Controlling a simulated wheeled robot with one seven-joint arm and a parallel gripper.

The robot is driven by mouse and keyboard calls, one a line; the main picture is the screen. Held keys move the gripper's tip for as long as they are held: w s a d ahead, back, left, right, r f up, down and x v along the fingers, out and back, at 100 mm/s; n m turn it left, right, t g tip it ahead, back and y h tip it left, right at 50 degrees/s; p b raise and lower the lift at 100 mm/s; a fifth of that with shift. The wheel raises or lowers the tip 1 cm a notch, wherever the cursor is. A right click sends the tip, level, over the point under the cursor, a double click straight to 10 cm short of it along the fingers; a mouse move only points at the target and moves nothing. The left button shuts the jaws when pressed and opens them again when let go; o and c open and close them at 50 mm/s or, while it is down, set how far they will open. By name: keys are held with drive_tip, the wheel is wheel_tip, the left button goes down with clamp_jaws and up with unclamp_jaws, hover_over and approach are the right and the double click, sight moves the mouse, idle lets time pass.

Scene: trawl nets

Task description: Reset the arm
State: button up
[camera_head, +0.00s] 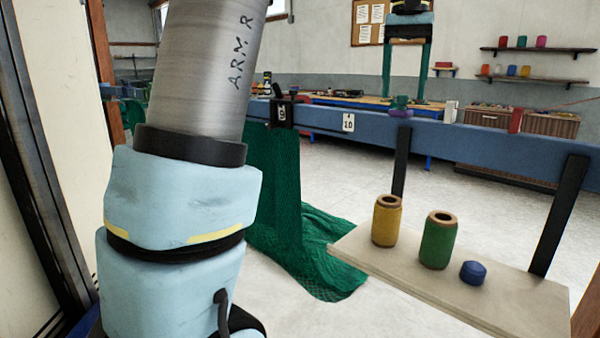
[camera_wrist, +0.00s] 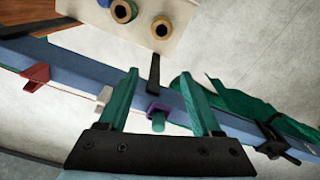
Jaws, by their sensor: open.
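My gripper (camera_head: 404,98) hangs fingers-down above the blue beam (camera_head: 370,126) in the head view. Its two green fingers are wide apart, with nothing clamped between them. They also show in the wrist view (camera_wrist: 161,76). A purple holder with a green cylindrical piece (camera_wrist: 158,112) sits on the beam and appears between the fingers. It also shows in the head view (camera_head: 400,106) beneath the gripper; the exact gap is hard to tell. My grey and light-blue arm link, marked ARM R, fills the left foreground of the head view.
Green netting (camera_head: 275,190) hangs from a black clamp (camera_head: 282,112) on the beam and spreads over the floor. A white holder (camera_head: 450,111) and a red one (camera_head: 515,121) stand further right. A low shelf (camera_head: 400,262) bears a yellow spool (camera_head: 386,222), green spool (camera_head: 437,242) and blue one (camera_head: 473,272).

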drive_tip(key=w+a+f+n, duration=0.2)
drive_tip(key=a+f, duration=1.2)
drive_tip(key=f, duration=0.3)
drive_tip(key=s+a+f+n+t, duration=0.1)
drive_tip(key=s+a+f, duration=0.9)
drive_tip(key=a+f, duration=0.2)
drive_tip(key=shift+f+n, duration=0.3)
drive_tip(key=shift+f, duration=0.45)
drive_tip(key=shift+s+a, duration=0.1)
drive_tip(key=shift+c, duration=0.2)
